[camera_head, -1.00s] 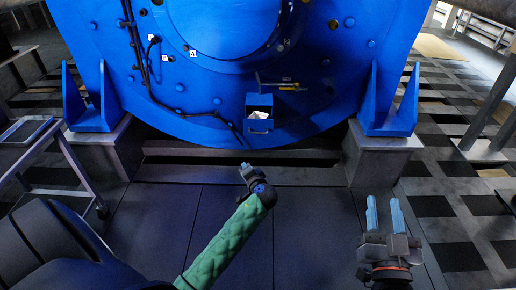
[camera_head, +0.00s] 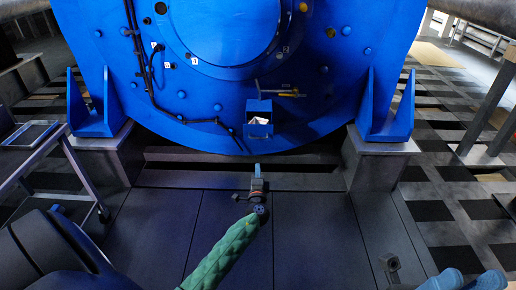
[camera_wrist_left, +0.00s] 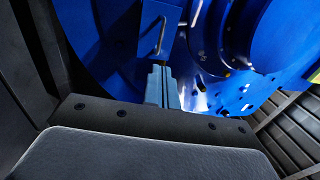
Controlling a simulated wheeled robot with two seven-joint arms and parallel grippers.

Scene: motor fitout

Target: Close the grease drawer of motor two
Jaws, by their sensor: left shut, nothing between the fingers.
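The grease drawer (camera_head: 259,130) is a small blue box at the lower front of the big blue motor (camera_head: 340,95). It stands out from the motor, its open top showing pale contents, with a handle on its front. My left gripper (camera_head: 257,168) is shut and empty, below and in front of the drawer in the head view, fingers pointing towards the motor. In the left wrist view the drawer front (camera_wrist_left: 158,22) with its bar handle appears just beyond my fingertips (camera_wrist_left: 162,70); I cannot tell whether they touch.
A yellow-marked lever (camera_head: 285,93) sits just above the drawer. Blue support brackets (camera_head: 390,115) stand on both sides on grey blocks. A cart (camera_head: 60,150) is at the left. The dark floor in front is clear.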

